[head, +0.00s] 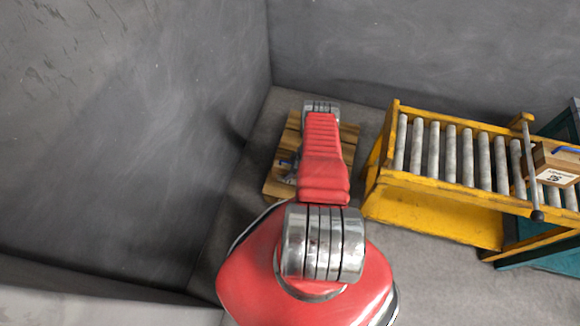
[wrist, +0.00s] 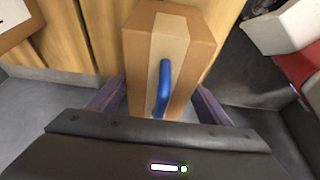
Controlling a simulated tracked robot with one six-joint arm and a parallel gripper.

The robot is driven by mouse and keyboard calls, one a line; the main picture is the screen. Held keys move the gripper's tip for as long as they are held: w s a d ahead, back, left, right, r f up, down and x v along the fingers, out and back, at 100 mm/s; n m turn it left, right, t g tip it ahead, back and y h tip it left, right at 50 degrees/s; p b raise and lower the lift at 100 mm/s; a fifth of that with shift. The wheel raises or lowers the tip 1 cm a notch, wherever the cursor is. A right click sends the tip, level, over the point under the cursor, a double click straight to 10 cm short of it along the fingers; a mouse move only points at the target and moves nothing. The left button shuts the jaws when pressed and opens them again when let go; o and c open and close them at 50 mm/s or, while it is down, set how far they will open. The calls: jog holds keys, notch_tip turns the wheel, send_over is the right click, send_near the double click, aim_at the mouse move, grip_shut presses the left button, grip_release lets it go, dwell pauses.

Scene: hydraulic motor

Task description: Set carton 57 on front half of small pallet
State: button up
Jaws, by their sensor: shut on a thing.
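My gripper (wrist: 158,98) is shut on a brown carton (wrist: 140,50) with a pale tape strip and a blue handle, seen in the wrist view. Its purple fingers are on either side of the carton. No number shows on the carton's visible faces, so I cannot read whether it is 57. The small wooden pallet (head: 276,188) stands on the floor in the head view, largely covered by my red arm. Its planks (wrist: 62,45) show behind the carton in the wrist view. I cannot tell whether the carton touches them. The head view hides most of my gripper.
A box with a white label (wrist: 14,22) shows at the wrist view's upper left. A yellow roller conveyor (head: 435,212) stands right of the pallet, with another labelled carton (head: 556,164) at its right end. Grey walls rise left of and behind the pallet.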

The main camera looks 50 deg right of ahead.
jog(key=shift+f, duration=0.3)
jog(key=o, duration=2.1)
jog(key=shift+f, duration=0.1)
jog(key=shift+c, duration=0.2)
jog(key=shift+v, duration=6.05)
